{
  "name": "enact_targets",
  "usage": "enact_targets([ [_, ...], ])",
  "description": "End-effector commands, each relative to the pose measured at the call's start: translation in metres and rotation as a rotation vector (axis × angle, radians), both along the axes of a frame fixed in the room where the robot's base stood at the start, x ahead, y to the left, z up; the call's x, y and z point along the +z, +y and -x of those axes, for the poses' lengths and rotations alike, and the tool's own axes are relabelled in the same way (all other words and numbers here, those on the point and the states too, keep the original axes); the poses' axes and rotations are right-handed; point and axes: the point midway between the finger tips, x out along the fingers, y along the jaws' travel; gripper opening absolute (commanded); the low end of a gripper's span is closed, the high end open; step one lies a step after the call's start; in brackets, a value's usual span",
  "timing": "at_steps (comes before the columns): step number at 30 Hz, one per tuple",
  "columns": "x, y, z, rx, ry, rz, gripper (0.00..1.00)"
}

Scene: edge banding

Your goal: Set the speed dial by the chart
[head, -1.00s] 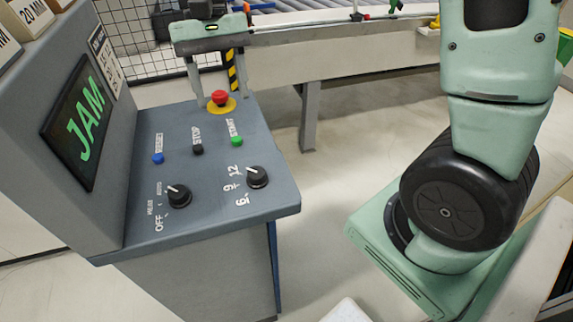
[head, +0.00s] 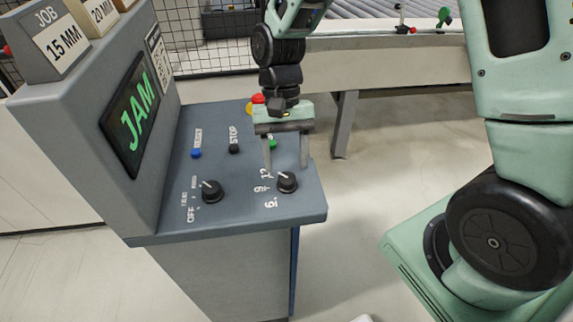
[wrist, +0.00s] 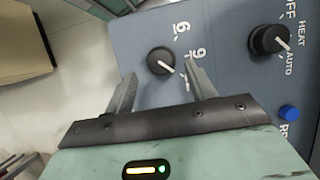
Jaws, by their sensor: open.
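The speed dial (head: 287,182) is a black knob with a white pointer, beside the marks 6, 9 and 12 on the console's sloping top. Its pointer looks turned toward the 12. My gripper (head: 286,167) is open and points down over the dial. In the wrist view the dial (wrist: 160,62) appears between the two fingertips (wrist: 160,70), with nothing gripped; the right finger hides the 12. The chart (head: 155,53) is a small plate beside the screen, too small to read.
The OFF/HEAT/AUTO dial (head: 211,191) is left of the speed dial. Blue (head: 196,153), black (head: 234,149) and green (head: 272,145) buttons and a red emergency stop (head: 258,100) are behind. The screen (head: 131,115) reads JAM. A conveyor (head: 370,58) stands at the back.

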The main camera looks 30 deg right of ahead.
Motion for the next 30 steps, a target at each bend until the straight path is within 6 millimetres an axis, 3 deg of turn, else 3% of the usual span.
enact_targets([
  [6, -0.022, 0.003, 0.009, 0.001, 0.001, 0.000, 0.56],
  [17, -0.027, 0.004, 0.011, 0.001, -0.001, 0.000, 0.56],
  [22, -0.027, 0.004, 0.011, 0.001, -0.001, 0.000, 0.14],
  [30, -0.027, 0.004, 0.011, 0.013, 0.000, 0.000, 0.11],
])
